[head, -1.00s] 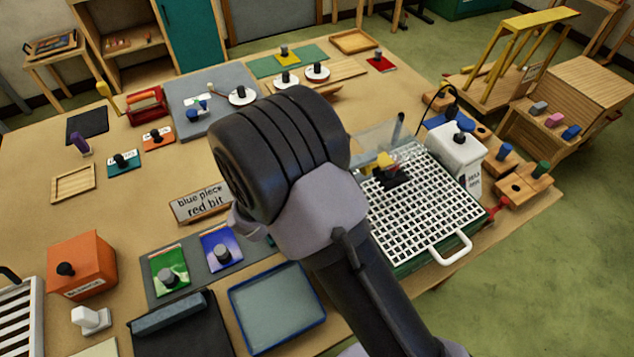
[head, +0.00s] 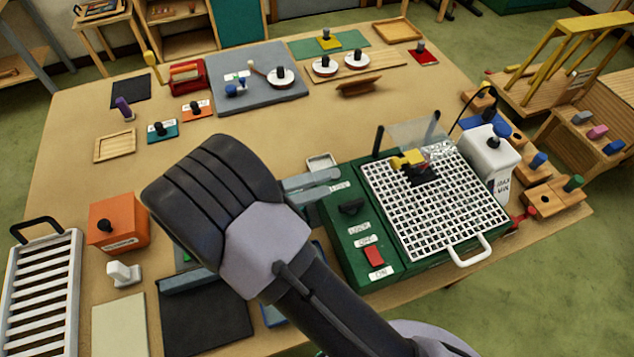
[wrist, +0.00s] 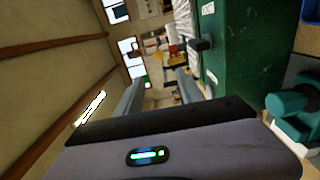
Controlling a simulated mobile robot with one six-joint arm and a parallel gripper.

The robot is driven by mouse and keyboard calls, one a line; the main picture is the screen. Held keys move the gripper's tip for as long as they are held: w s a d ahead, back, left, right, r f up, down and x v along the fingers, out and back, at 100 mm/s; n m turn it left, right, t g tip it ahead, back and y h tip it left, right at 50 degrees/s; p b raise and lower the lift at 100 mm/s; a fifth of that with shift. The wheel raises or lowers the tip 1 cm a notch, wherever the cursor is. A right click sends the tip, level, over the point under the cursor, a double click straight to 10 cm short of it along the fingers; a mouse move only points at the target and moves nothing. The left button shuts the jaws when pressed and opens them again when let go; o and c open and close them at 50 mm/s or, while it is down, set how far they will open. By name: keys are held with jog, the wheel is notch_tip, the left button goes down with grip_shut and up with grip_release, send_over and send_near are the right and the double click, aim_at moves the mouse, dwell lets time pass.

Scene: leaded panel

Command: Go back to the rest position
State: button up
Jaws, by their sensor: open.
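My gripper (head: 322,185) is open and empty, held above the front middle of the table beside the left edge of the green grinder. My dark arm reaches up from the bottom right and hides part of the table. In the wrist view my gripper (wrist: 160,95) shows two grey fingers spread apart with nothing between them. The wrist view is turned sideways, with the green side of the grinder (wrist: 245,60) close at its right. The grinder (head: 340,245) carries a white grid and a red switch.
A white bottle (head: 490,160) stands right of the grid. An orange box (head: 118,222) and a white rack (head: 40,300) are at the left. A grey mat (head: 270,105) with several knobbed pieces lies at the back. The table's middle (head: 250,135) is mostly bare.

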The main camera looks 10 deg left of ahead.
jog(key=s+d+r+m+g+y+b, duration=0.1)
jog(key=s+d+m+g+y+b, duration=0.1)
jog(key=d+g, duration=0.3)
jog(key=s+d+r+m+g+y+b, duration=0.1)
jog(key=d+g+y, duration=0.15)
jog(key=d, duration=0.55)
jog(key=s+d+r+m+g+y+b, duration=0.2)
jog(key=d+g, duration=0.1)
jog(key=d, duration=0.3)
jog(key=s+r+m+t+y+b, duration=0.1)
jog(key=s+m+t+y+b, duration=0.3)
jog(key=y, duration=0.6)
jog(key=shift+s+d+r+m+t, duration=0.3)
jog(key=shift+s+d+m+t, duration=0.15)
jog(key=shift+s+m+t, duration=0.65)
jog(key=shift+y, duration=0.25)
